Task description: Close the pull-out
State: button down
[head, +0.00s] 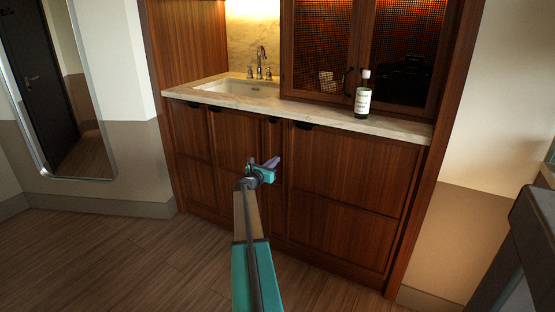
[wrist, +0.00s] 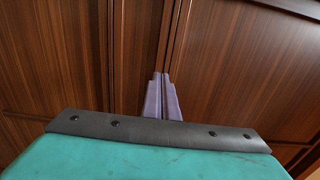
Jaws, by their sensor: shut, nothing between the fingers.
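The pull-out (head: 275,142) looks like the narrow dark-wood front between the wider cabinet fronts under the counter, with a dark handle at its top. It appears about flush with its neighbours; I cannot tell whether a small gap is left. My gripper (head: 275,162) is in front of it, and my arm hides its lower part. In the wrist view my gripper's purple fingers (wrist: 161,78) are together and empty, pointing at the seams around the narrow front. I cannot tell whether the tips touch the wood.
A marble counter (head: 400,128) runs above the cabinets, with a sink (head: 250,87) at left and a white-labelled bottle (head: 363,95) near its front edge. A wide cabinet front (head: 345,170) is at right. The wooden floor (head: 130,255) at left is clear.

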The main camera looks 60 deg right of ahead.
jog(key=a, duration=0.7)
jog(key=shift+a, duration=0.25)
jog(key=shift+w+p, duration=0.2)
jog(key=shift+p, duration=0.1)
